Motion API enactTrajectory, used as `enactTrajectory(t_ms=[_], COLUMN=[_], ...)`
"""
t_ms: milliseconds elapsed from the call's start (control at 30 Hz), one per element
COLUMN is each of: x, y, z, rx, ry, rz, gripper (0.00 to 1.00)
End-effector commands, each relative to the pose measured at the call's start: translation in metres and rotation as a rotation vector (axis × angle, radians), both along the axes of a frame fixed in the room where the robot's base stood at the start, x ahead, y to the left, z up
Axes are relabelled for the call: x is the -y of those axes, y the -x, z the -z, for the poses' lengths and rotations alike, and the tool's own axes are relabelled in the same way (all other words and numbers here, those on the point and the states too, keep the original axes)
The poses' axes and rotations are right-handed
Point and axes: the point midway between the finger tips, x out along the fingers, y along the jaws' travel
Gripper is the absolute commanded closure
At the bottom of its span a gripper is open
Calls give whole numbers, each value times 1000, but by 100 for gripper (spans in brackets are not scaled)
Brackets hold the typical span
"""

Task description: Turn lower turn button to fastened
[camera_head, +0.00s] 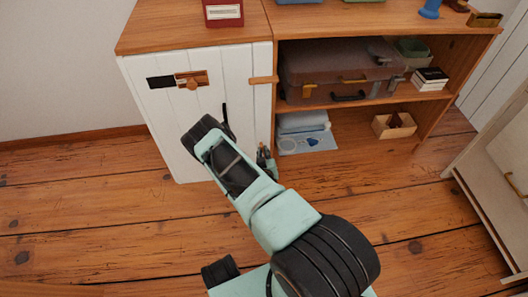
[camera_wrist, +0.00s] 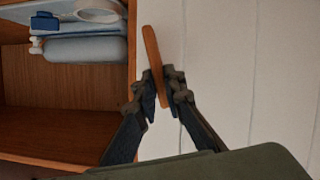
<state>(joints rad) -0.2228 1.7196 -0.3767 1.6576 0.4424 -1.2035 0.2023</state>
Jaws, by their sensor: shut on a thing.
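The lower turn button (camera_wrist: 151,48) is a slim wooden bar on the white cabinet front. In the wrist view it stands nearly upright, slightly tilted, roughly along the cabinet's edge rather than across it. My gripper (camera_wrist: 161,82) is shut on its lower part in that view, one finger on each side. The upper turn button (camera_head: 263,80) lies level across the door's right edge.
A wooden latch (camera_head: 192,80) with a knob sits high on the door. A pale cabinet (camera_head: 495,170) stands at far right. Floor in front is clear.

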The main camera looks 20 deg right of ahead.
Motion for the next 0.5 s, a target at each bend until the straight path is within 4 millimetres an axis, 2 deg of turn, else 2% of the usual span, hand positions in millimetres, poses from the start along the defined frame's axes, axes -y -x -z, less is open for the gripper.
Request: enactTrajectory(t_ms=[500], x=[-10], y=[-3], z=[6], rx=[-133], ry=[471], rz=[-2], gripper=[100])
